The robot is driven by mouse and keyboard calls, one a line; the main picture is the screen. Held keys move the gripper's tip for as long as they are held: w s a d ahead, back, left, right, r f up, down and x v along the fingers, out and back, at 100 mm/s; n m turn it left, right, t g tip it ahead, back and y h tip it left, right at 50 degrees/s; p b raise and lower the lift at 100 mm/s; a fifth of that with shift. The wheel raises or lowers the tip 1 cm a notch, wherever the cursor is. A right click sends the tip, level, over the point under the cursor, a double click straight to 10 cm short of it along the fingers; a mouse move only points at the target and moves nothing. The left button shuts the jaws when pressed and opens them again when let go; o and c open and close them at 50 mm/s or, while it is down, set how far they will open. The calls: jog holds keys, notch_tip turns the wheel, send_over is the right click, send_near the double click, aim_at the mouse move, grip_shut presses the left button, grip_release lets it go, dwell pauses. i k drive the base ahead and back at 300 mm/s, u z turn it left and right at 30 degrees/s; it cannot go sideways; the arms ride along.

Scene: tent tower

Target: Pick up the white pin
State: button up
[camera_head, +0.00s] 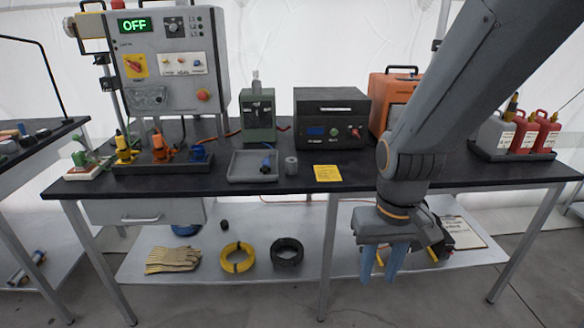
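I cannot pick out the white pin with certainty. A small pale upright piece (256,79) stands on top of the green box (258,116) on the black table, but it is too small to identify. My gripper (382,264) hangs pointing down in front of the table's front edge, right of centre, below the tabletop height in the picture. Its two blue fingers are apart, with nothing visible between them.
The black table (222,180) bears a grey tray (238,168), grey cylinder (291,165), black box (330,117), yellow note (327,173) and red-and-grey canisters (525,132). A control panel (170,62) reads OFF. Gloves (173,260) and cable coils (237,257) lie on the lower shelf.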

aim_at(256, 73)
jog(key=z, duration=0.05)
jog(key=k, duration=0.5)
jog(key=u, duration=1.25)
jog(key=i, duration=1.3)
jog(key=z, duration=0.6)
jog(key=i, duration=0.5)
jog(key=z, duration=0.6)
